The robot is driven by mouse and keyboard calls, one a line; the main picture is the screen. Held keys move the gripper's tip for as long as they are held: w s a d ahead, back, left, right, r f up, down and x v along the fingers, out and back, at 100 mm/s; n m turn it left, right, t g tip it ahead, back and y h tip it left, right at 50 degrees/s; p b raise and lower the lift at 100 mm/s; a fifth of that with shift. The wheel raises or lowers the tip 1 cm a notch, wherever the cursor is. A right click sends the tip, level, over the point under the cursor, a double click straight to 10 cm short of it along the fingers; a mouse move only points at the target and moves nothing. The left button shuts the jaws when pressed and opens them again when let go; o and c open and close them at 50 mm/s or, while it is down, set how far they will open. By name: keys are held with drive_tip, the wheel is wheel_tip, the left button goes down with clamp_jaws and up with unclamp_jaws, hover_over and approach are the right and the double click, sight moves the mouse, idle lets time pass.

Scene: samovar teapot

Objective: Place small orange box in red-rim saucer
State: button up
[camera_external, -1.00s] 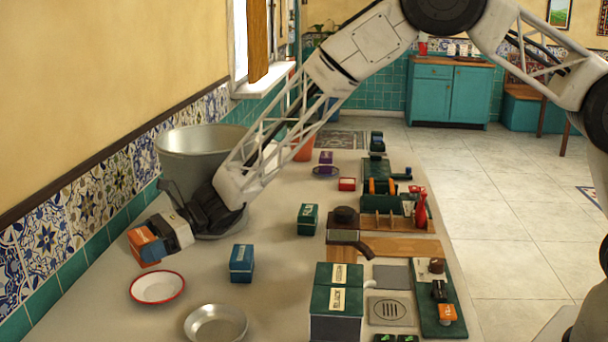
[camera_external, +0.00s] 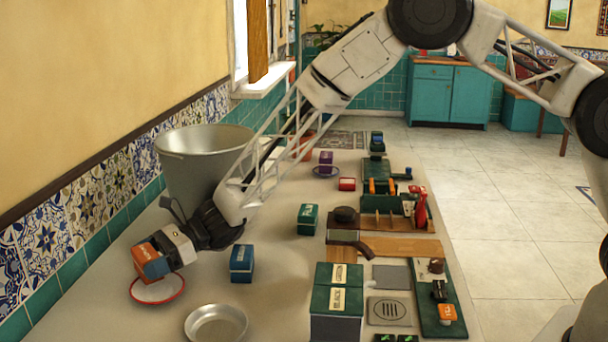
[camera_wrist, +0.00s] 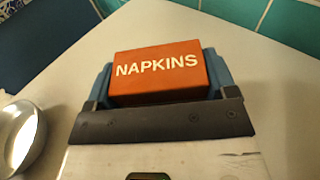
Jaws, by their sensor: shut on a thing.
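The small orange box (camera_wrist: 158,78), lettered NAPKINS, is held between the blue fingers of my gripper (camera_wrist: 158,84) in the wrist view. In the external view the orange box (camera_external: 147,257) is at the left, and my gripper (camera_external: 152,262) is shut on it. The red-rim saucer (camera_external: 160,292) is white inside and lies on the counter just below the box, which hides its back part. I cannot tell whether the box touches the saucer. The wrist view does not show the saucer.
A metal bowl (camera_external: 216,324) lies right of the saucer, also at the wrist view's left edge (camera_wrist: 20,138). A blue box (camera_external: 242,263) and a green box (camera_external: 307,219) stand to the right. A big metal bucket (camera_external: 195,165) stands behind my gripper, near the tiled wall.

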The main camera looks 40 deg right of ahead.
drive_tip(key=shift+f, duration=0.2)
drive_tip(key=o, duration=0.9)
drive_tip(key=shift+r, duration=0.1)
drive_tip(key=shift+r, duration=0.15)
drive_tip(key=d, duration=0.4)
drive_tip(key=d+r, duration=0.1)
drive_tip(key=d, duration=0.3)
drive_tip(key=d+r, duration=0.1)
drive_tip(key=d, duration=0.2)
drive_tip(key=shift+d, duration=0.4)
